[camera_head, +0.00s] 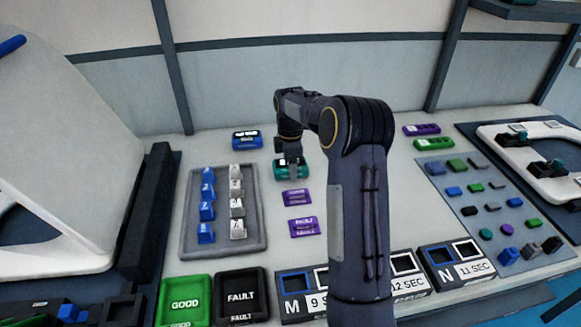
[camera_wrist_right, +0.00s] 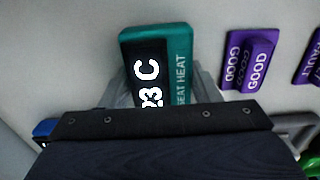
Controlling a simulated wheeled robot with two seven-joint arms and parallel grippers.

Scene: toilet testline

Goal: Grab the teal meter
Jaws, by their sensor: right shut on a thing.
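The teal meter (camera_head: 300,171) lies on the pale bench, behind two purple meters and right of the grey tray. In the right wrist view the teal meter (camera_wrist_right: 182,48) shows a dark display reading "23 C" and the label "SEAT HEAT". My right gripper (camera_head: 291,157) points down over it and is shut on it, with a finger on each side. In the wrist view the gripper (camera_wrist_right: 160,92) is partly hidden by its own dark body, which also covers the meter's near end. The meter appears at bench level; any gap beneath it cannot be told. My left gripper is not in view.
A blue meter (camera_head: 247,139) stands behind left. The grey tray (camera_head: 186,215) holds blue and white switches. GOOD (camera_head: 184,298) and FAULT (camera_head: 241,297) bins are at the front. Purple and green meters (camera_head: 433,144) lie right.

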